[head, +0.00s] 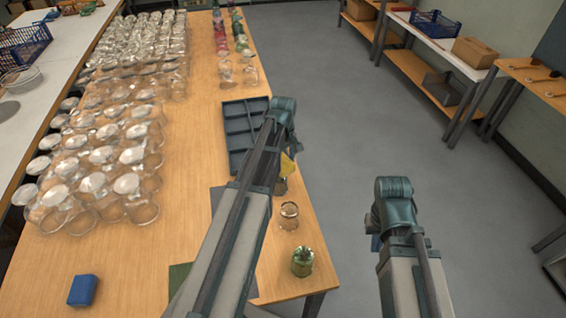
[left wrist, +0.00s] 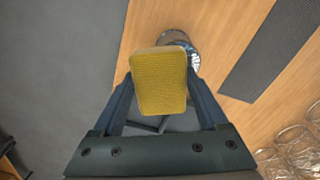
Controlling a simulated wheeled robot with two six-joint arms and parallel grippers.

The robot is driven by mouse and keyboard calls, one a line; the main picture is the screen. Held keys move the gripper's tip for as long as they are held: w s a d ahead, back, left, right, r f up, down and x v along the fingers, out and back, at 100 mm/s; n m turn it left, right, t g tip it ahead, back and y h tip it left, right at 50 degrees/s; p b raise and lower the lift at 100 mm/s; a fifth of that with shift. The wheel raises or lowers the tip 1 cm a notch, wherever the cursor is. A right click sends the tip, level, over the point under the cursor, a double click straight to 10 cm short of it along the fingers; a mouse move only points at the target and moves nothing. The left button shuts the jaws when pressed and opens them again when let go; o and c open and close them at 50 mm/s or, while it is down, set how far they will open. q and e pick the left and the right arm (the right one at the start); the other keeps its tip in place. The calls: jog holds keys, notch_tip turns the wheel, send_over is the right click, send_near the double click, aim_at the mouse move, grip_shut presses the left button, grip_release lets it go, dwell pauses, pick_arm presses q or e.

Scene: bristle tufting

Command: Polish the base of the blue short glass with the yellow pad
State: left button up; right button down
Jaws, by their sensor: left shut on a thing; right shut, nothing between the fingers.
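My left gripper (left wrist: 160,100) is shut on the yellow pad (left wrist: 160,82), which faces the left wrist camera. In the head view the pad (head: 288,165) shows just beside my left arm, near the table's right edge. A short glass (left wrist: 183,42) with a bluish look shows partly behind the pad in the left wrist view. In the head view it is a small dark shape (head: 281,187) just under the pad, mostly hidden by my arm. I cannot tell whether pad and glass touch. My right arm is off the table's right side, its fingers hidden behind it.
A clear glass (head: 289,215) and a green glass (head: 302,261) stand near the table's front right corner. A dark divided tray (head: 232,131) lies behind my left arm. Many clear glasses (head: 105,165) fill the left. A blue block (head: 83,290) lies at the front left.

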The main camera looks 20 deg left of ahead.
pick_arm(q)
jog(key=shift+s, duration=0.15)
jog(key=shift+s+r, duration=0.1)
jog(key=shift+s, duration=1.3)
jog(key=s, duration=0.3)
jog(key=shift+d, duration=0.1)
jog(key=shift+w, duration=0.1)
jog(key=shift+w, duration=1.4)
jog(key=shift+w, duration=0.1)
